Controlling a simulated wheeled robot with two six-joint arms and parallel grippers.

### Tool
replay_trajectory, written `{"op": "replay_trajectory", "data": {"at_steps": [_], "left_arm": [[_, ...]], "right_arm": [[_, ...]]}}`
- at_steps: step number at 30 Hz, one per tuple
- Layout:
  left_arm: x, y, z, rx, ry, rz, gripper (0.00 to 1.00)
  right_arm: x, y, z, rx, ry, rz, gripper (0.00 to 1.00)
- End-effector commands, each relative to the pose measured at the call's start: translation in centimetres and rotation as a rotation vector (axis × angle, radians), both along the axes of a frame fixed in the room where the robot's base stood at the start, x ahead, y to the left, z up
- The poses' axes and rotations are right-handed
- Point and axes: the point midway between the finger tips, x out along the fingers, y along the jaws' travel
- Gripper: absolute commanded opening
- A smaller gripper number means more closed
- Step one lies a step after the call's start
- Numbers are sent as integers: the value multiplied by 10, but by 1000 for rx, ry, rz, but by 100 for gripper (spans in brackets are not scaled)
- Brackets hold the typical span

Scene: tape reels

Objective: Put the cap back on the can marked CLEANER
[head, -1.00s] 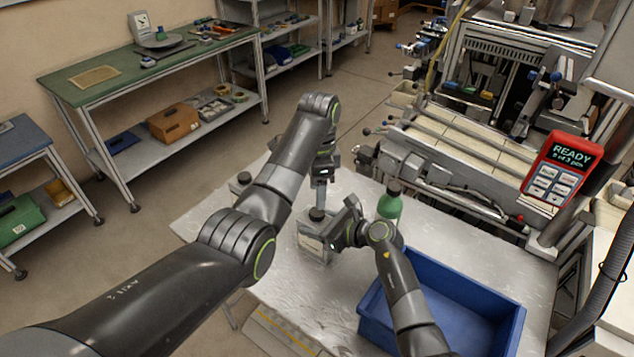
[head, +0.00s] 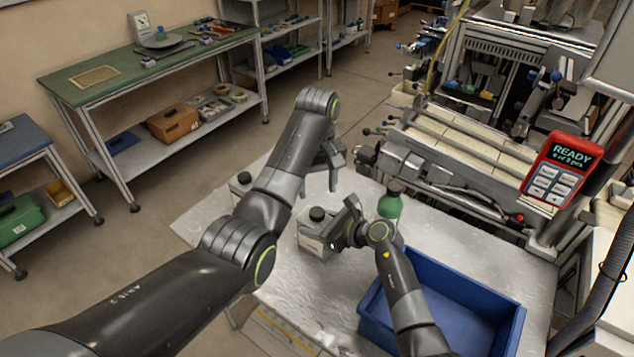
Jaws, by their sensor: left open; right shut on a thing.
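A light rectangular can (head: 312,243) stands on the metal table (head: 215,215), its label too small to read. A black cap (head: 317,213) sits at its top; I cannot tell how tightly it is seated. My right gripper (head: 331,238) is shut on the can's right side. My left gripper (head: 333,178) is open and empty, above and behind the can, apart from the cap. A second light can (head: 241,184) with a dark top stands farther left, partly hidden by my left arm.
A green bottle (head: 390,207) with a dark cap stands right of the can, behind my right arm. A blue bin (head: 470,300) fills the table's front right. A machine with a red READY panel (head: 562,170) stands beyond. Bare table lies at the front left.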

Motion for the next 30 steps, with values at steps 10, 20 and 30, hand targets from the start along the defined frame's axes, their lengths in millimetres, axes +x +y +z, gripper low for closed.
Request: {"op": "replay_trajectory", "data": {"at_steps": [10,20,30], "left_arm": [[-1,0,4,3,-15,502,53],[-1,1,5,3,-18,653,53],[-1,1,1,4,-17,651,53]], "right_arm": [[0,0,-1,0,2,1,0],[0,0,0,0,2,1,0],[0,0,0,0,2,1,0]]}}
